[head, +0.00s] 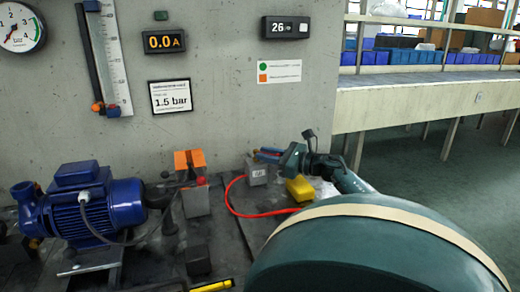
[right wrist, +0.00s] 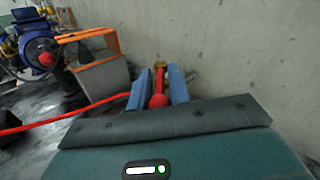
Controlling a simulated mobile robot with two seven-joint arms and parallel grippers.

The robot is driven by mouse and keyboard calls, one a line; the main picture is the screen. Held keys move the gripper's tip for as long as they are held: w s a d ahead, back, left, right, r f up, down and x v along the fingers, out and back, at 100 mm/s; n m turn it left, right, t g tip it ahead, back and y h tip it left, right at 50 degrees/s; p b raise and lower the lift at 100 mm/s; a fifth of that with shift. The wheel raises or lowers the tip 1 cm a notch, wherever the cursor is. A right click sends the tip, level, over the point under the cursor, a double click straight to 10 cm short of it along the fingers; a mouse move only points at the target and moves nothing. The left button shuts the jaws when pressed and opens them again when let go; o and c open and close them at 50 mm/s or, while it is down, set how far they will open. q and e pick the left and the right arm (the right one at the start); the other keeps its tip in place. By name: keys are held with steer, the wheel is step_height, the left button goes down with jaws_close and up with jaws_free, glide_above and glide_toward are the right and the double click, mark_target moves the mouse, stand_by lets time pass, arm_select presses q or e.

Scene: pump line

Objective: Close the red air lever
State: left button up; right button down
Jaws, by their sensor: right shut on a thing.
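The red air lever (right wrist: 159,82) shows in the right wrist view between the two blue fingers of my right gripper (right wrist: 160,74). Its round red end faces the camera, and a small brass-coloured part sits just beyond it. My right gripper is shut on the lever. In the head view the blue fingers of this gripper (head: 266,154) are just above a small grey block (head: 257,175), and they hide the lever there. My left gripper is not in view.
A red hose (head: 232,203) curves beside the block. An orange-topped grey block (head: 193,195) with a red ball stands left of it, then a blue pump (head: 95,205). A yellow object (head: 299,189) lies by my right gripper. A concrete wall (head: 225,100) rises close behind.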

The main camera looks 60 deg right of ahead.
stand_by(0.5)
steer(key=c, duration=1.5)
jaws_free()
steer(key=shift+s, duration=0.1)
steer(key=s, duration=0.4)
steer(key=s+p, duration=0.1)
steer(key=s, duration=0.3)
steer(key=s+p, duration=0.1)
steer(key=s, duration=0.4)
steer(key=shift+d, duration=0.25)
